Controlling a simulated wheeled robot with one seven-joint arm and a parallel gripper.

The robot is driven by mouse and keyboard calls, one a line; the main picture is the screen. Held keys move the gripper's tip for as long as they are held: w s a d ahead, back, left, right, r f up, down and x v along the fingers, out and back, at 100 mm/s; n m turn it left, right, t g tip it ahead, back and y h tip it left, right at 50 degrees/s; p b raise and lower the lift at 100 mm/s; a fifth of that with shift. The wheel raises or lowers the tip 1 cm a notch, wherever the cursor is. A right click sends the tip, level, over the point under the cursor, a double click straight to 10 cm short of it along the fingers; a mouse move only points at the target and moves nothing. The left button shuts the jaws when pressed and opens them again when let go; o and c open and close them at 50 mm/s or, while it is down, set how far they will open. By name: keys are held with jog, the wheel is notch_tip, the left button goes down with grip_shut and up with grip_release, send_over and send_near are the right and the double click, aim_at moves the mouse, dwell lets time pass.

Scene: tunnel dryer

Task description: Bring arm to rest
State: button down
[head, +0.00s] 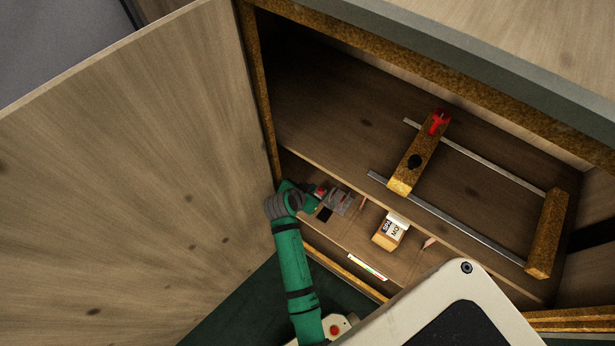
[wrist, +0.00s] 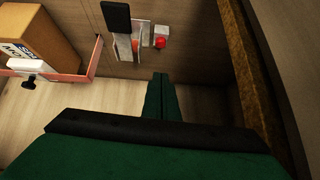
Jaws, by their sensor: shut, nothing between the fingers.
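My green arm (head: 293,265) reaches up into the open wooden cabinet, in the lower middle of the head view. My gripper (head: 313,203) is at the left end of the lower compartment, partly hard to make out there. In the wrist view its two green fingers (wrist: 160,97) are together, with nothing between them. Beyond the fingertips are a small red knob (wrist: 160,42) and a grey metal piece with a black end (wrist: 117,17). I cannot tell the exact gap between the fingertips and these pieces.
A wooden door (head: 140,170) stands open left of my arm. A shelf (head: 330,110) above my gripper holds a clamp-like frame of wooden blocks (head: 547,235) and metal rails. A labelled cardboard box (head: 388,238) is right of my gripper. The cabinet's side wall is close on the left.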

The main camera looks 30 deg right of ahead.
jog(key=s+a+r+n+t+y, duration=0.1)
jog(key=s+a+n+t+y, duration=0.2)
jog(key=s+a, duration=0.45)
jog(key=s+a+n+t+y, duration=0.1)
jog(key=s+a+n+t, duration=0.3)
jog(key=a, duration=0.7)
jog(key=s+a+r+n+t+y, duration=0.1)
jog(key=s+a+r+n+t, duration=0.1)
jog(key=s+r, duration=0.5)
jog(key=s+a+r+n+t+y, duration=0.2)
jog(key=s+a+r+n, duration=0.2)
jog(key=r, duration=1)
jog(key=s+a, duration=0.2)
jog(key=s, duration=0.2)
jog(key=shift+r+n+t, duration=0.15)
jog(key=shift+n+t, duration=0.25)
